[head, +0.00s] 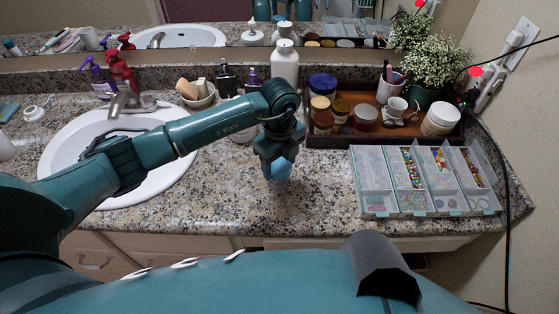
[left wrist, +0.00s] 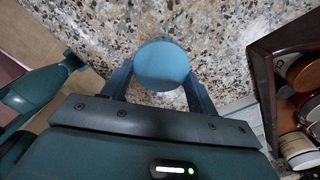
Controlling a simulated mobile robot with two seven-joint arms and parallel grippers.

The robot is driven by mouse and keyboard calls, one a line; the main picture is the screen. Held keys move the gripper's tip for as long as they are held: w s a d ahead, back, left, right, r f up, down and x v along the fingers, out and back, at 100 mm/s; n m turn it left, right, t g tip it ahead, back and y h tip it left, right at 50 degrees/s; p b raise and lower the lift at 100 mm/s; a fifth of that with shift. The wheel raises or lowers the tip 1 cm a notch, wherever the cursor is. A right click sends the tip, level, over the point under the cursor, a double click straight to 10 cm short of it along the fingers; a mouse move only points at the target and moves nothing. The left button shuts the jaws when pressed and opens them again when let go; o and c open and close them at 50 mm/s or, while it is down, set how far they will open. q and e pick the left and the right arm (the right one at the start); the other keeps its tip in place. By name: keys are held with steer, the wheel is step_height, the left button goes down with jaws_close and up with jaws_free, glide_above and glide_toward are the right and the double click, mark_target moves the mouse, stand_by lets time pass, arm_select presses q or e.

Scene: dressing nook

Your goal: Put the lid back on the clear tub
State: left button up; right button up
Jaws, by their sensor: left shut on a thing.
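My left gripper (head: 279,170) is low over the granite counter, between the sink and the wooden tray. It is shut on a round blue lid (left wrist: 162,65), which sits between the two fingertips in the left wrist view. In the head view the lid (head: 281,170) shows as a small blue patch under the gripper. I cannot make out the clear tub for certain; whether it is under the lid is hidden. My right gripper is not in view.
A wooden tray (head: 337,142) with jars, a cup and a plant stands right of the gripper. A divided bead organizer (head: 375,204) lies in front of it. The sink (head: 62,165) is at left. A white bottle (head: 285,66) stands behind.

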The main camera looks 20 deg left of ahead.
mark_target(280, 168)
arm_select(q)
steer(key=shift+f, duration=0.25)
steer(key=shift+f+b, duration=0.6)
stand_by(0.7)
steer(key=shift+f, duration=0.4)
stand_by(0.8)
steer(key=shift+f+b, duration=0.4)
steer(key=shift+f, duration=0.05)
stand_by(0.6)
steer(key=o, duration=1.4)
steer(key=shift+c, duration=0.2)
